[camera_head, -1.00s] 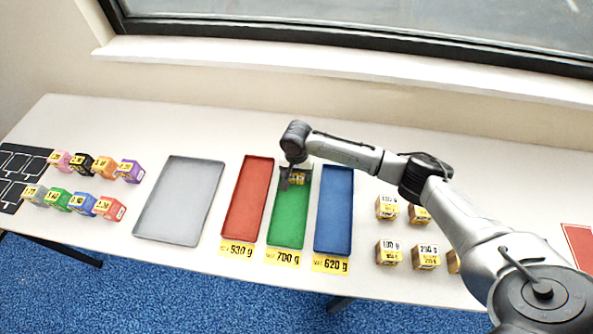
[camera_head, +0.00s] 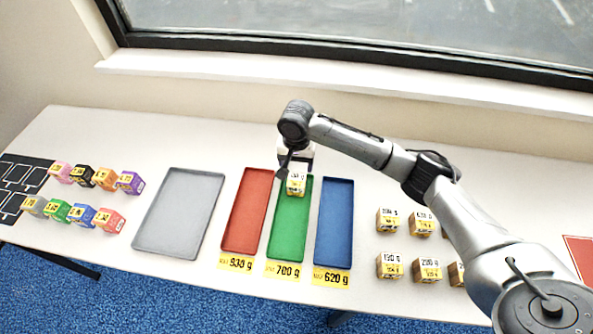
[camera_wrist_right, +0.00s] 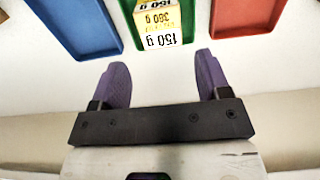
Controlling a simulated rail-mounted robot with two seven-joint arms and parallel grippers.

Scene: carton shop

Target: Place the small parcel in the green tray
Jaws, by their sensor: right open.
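The small parcel (camera_head: 296,186) is a box with white and yellow labels, at the far end of the green tray (camera_head: 289,235). In the right wrist view the parcel (camera_wrist_right: 160,22) reads 150 g and 380 g, with the green tray (camera_wrist_right: 128,22) around it. My right gripper (camera_wrist_right: 162,62) is open and empty, its two purple fingers apart from the parcel. In the head view the right gripper is above and behind the parcel, its fingertips partly hidden. My left gripper is not in view.
A red tray (camera_head: 244,215) and a blue tray (camera_head: 334,225) flank the green one. A grey tray (camera_head: 180,215) lies further left, near several coloured boxes (camera_head: 83,213). Several labelled parcels (camera_head: 390,265) stand on the right, near my right arm. A window sill runs behind the table.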

